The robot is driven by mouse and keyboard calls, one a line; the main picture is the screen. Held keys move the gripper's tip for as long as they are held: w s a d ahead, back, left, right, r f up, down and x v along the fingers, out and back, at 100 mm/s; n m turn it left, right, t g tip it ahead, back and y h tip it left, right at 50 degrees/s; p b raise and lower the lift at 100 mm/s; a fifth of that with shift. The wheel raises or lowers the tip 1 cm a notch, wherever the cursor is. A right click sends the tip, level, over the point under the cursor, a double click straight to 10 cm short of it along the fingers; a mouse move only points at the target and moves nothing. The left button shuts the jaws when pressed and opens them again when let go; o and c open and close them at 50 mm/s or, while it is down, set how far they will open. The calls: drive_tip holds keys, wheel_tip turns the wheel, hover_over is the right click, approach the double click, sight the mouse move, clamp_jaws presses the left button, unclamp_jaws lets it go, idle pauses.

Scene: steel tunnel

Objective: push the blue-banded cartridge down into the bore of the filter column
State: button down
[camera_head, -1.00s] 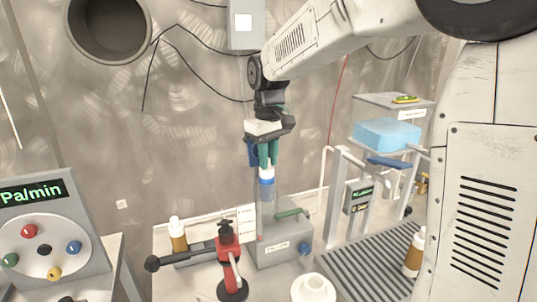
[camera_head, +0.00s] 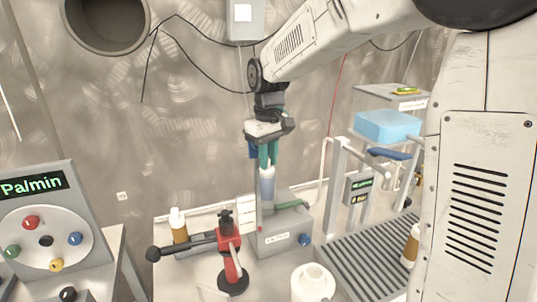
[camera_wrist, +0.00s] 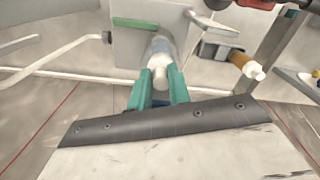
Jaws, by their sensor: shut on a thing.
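My gripper (camera_head: 268,160) points straight down over the filter column (camera_head: 267,196), with its green fingers at the top of the clear tube. It is shut on the white upper end of the cartridge (camera_head: 267,172), which is upright and in line with the tube. The cartridge's blue band does not show clearly; its lower part seems to be inside the tube. In the wrist view the cartridge's white cap (camera_wrist: 160,78) sits between the two green fingers (camera_wrist: 158,92), with the clear tube (camera_wrist: 161,46) just beyond. How deep the cartridge sits cannot be told.
The column's grey base (camera_head: 285,238) has a green lever (camera_head: 290,205). A red clamp stand (camera_head: 230,255) with a black-knobbed bar is in front left, beside an amber bottle (camera_head: 179,228). A white cylinder (camera_head: 313,283) stands in front. A ribbed tray (camera_head: 375,255) is at right.

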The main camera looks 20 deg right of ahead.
drive_tip(key=shift+f, duration=0.8)
drive_tip(key=c, duration=1.2)
unclamp_jaws()
drive_tip(key=shift+c, duration=0.2)
wheel_tip(320, 180, up, 8)
drive_tip(key=shift+f, duration=0.15)
drive_tip(key=s+d+f+m, duration=0.1)
drive_tip(key=s+f+m, duration=0.1)
drive_tip(key=s, duration=1.3)
drive_tip(key=s+d+f+m+t, duration=0.1)
drive_tip(key=s+f+m, duration=0.1)
drive_tip(key=s, duration=1.4)
drive_tip(key=shift+s+d+f, duration=0.15)
drive_tip(key=shift+d+f, duration=0.2)
drive_tip(key=shift+d, duration=0.05)
